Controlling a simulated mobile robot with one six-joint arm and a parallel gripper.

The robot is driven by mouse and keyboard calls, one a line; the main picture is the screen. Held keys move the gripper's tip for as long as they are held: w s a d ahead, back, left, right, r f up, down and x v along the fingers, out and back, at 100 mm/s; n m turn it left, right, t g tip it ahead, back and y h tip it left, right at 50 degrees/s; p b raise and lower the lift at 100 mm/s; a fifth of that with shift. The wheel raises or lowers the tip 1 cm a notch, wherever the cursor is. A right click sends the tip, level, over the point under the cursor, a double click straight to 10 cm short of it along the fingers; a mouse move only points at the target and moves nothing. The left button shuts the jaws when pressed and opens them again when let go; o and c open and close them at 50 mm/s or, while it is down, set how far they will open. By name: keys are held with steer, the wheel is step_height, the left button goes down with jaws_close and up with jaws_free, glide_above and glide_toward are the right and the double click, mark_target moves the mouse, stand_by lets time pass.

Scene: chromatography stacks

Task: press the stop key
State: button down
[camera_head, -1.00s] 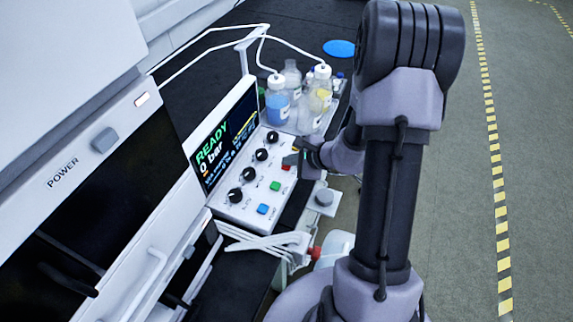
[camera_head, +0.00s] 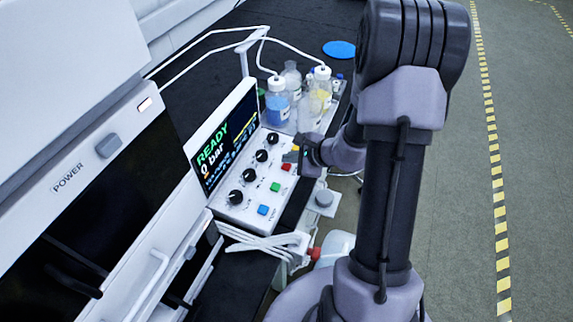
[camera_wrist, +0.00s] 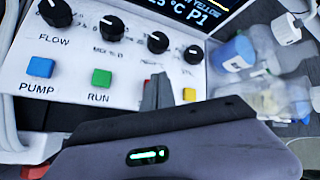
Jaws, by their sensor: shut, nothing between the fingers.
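The control panel (camera_head: 236,205) has a row of black knobs and several coloured keys. The red key (camera_head: 286,167) sits between the green key (camera_head: 275,187) and the yellow key (camera_head: 296,148) in the head view; I take it as the stop key, though its label is not readable. My gripper (camera_head: 290,157) is shut and empty, with its tips over the panel close beside the red key. In the wrist view, my fingertips (camera_wrist: 157,92) stand between the green and yellow keys and hide most of the red key's place. I cannot tell whether they touch it.
The screen (camera_head: 222,140) reads READY and 0 bar. The blue PUMP key (camera_wrist: 40,67) and green RUN key (camera_wrist: 101,77) show in the wrist view. Bottles (camera_head: 278,100) with tubing stand behind the panel. A red-capped knob (camera_head: 314,254) is near the front.

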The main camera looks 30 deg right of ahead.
mark_target(289, 167)
steer(key=shift+r, duration=0.1)
steer(key=shift+r+p, duration=1.65)
steer(key=shift+r, duration=0.75)
